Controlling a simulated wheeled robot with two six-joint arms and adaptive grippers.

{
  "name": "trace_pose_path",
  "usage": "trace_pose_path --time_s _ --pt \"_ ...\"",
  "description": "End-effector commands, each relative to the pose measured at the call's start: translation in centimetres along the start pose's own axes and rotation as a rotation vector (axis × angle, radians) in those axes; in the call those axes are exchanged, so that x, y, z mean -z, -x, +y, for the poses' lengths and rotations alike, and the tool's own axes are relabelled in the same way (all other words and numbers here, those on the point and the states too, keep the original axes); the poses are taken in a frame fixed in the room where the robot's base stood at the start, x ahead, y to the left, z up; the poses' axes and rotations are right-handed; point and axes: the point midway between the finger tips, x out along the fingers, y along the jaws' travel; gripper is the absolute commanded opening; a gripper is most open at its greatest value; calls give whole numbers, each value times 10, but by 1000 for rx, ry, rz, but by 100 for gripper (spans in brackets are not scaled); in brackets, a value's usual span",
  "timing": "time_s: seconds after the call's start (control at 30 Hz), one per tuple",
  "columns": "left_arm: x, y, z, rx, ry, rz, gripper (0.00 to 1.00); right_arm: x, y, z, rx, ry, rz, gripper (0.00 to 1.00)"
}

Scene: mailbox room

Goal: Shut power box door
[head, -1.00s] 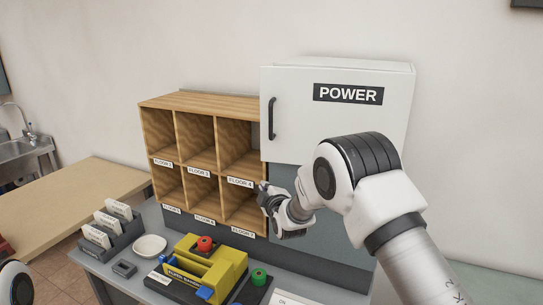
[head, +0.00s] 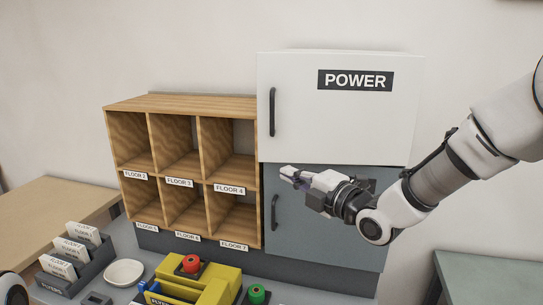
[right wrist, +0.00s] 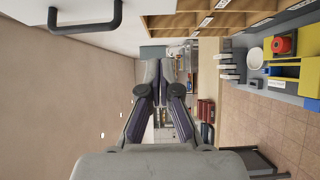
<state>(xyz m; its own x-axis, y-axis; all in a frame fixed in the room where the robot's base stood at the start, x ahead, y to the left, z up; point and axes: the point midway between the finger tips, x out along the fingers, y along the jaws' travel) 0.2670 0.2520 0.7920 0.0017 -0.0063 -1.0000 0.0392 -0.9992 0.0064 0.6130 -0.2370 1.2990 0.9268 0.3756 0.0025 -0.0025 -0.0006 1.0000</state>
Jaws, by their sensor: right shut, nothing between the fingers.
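The power box door (head: 340,115) is a white panel with a black POWER label and a dark bar handle (head: 272,112) near its left edge. It looks flush or nearly so in the head view; I cannot tell whether a small gap is left. My right gripper (head: 287,173) is just below the door's lower edge, in front of the grey lower door (head: 310,230), pointing left. Its fingers are together and empty, as the right wrist view (right wrist: 167,68) also shows. My left gripper is not in view.
A wooden pigeonhole shelf (head: 155,103) stands left of the box. On the counter are a yellow tray (head: 215,275) with a red knob, a green knob (head: 257,293), a white bowl (head: 124,272) and a card holder (head: 75,275). A table (head: 490,265) is at right.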

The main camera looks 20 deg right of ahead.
Motion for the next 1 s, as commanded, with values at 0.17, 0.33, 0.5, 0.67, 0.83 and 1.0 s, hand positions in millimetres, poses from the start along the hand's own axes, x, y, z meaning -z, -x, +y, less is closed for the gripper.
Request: trace_pose_path --time_s 0.17,0.33,0.5,0.67,0.83,1.0 --pt "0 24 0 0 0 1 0 0 -40 5 3 4 1 0" --pt "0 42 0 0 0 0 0 -2 -76 5 2 0 0 0" --pt "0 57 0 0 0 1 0 -23 -93 4 0 -1 -1 0" --pt "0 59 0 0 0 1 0 -28 -99 1 0 -1 -1 0" --pt "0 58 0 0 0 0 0 -29 -99 0 0 -1 -1 0" --pt "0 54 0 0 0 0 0 -31 -102 -2 0 1 -12 0"
